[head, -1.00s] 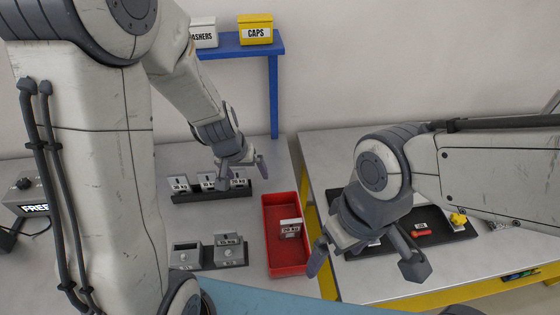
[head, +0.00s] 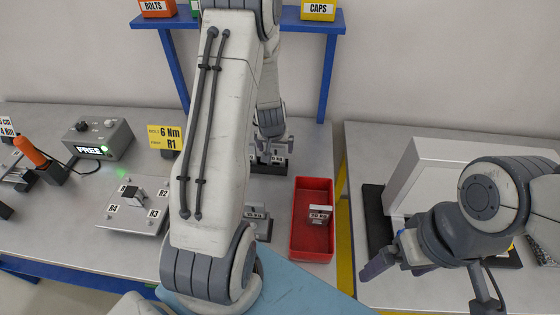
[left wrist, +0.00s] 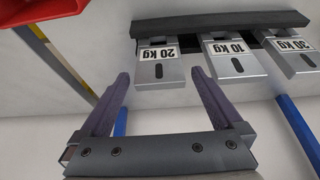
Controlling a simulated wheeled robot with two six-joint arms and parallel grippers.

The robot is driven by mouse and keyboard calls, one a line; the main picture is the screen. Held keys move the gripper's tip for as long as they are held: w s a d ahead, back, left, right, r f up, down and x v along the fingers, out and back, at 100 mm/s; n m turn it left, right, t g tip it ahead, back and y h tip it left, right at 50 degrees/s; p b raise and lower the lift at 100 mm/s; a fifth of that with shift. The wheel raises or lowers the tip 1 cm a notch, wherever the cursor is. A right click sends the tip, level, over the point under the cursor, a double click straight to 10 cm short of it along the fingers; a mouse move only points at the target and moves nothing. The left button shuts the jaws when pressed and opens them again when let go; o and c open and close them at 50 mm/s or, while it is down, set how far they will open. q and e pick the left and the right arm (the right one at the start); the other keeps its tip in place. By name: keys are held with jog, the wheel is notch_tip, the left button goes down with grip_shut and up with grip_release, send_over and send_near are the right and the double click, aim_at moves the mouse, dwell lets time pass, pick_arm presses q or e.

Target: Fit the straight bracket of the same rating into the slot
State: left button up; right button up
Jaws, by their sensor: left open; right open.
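In the left wrist view, several silver brackets hang from a dark rack (left wrist: 215,20), labels upside down: 20 kg (left wrist: 158,72), 10 kg (left wrist: 235,62) and 30 kg (left wrist: 297,60). A bracket with a small white label (head: 320,216) stands in the red bin (head: 312,252). My right gripper (head: 430,278) is open and empty, at lower right. I cannot make out the slot.
A front holder (head: 257,217) is partly hidden by my left arm. On the left stand a grey box lit FREE (head: 98,140), a plate with marked corners (head: 132,215), an orange-handled tool (head: 30,150) and a yellow 6 Nm R1 card (head: 164,138). A blue shelf (head: 235,18) stands behind.

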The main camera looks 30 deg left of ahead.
pick_arm(q)
jog(key=shift+x, duration=1.2)
jog(key=shift+d, duration=0.1)
jog(key=c, duration=1.5)
jog(key=shift+r, duration=0.15)
